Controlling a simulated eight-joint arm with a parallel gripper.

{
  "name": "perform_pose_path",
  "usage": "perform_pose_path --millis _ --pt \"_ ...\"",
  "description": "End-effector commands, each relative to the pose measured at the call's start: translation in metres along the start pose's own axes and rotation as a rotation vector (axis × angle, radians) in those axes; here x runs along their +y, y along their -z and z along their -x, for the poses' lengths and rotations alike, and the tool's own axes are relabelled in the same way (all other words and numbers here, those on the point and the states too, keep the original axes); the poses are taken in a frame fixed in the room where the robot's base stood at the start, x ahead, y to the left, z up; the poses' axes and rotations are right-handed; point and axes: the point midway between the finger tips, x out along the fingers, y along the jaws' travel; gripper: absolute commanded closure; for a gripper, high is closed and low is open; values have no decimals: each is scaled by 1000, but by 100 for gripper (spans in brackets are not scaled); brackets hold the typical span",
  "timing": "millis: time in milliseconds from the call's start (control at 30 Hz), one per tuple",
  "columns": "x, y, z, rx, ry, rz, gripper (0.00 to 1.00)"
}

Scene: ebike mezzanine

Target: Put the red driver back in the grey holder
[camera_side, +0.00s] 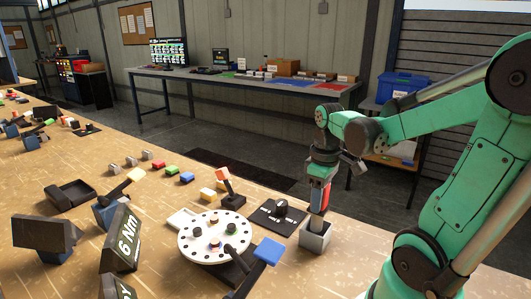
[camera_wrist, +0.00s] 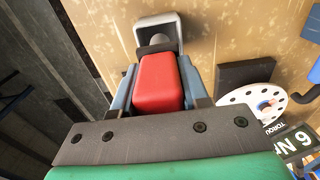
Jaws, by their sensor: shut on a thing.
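My gripper (camera_side: 320,192) is shut on the red driver (camera_side: 326,196), with a blue-grey finger on each side of its red handle in the wrist view (camera_wrist: 160,82). The driver is roughly upright in the side view, directly over the grey holder (camera_side: 314,240), a small square open-topped box on the wooden bench. The holder also shows beyond the handle in the wrist view (camera_wrist: 141,33). A grey rounded part of the driver shows at the holder's opening there. I cannot tell how deep the driver's lower end sits, as the holder's inside is mostly hidden.
A black base with a dark knob (camera_side: 281,209) stands close left of the holder. A white disc with holes (camera_side: 213,237) and a blue-topped lever (camera_side: 268,251) are further left. Bare bench lies in front of the holder.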

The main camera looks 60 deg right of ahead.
Motion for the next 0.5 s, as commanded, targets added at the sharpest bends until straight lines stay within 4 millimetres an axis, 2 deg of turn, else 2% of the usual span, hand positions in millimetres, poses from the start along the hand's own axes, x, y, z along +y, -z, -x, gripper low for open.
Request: perform_pose_path --millis 233,500 --pt "0 0 -28 0 0 0 100" --pt "0 0 -35 0 0 0 100"
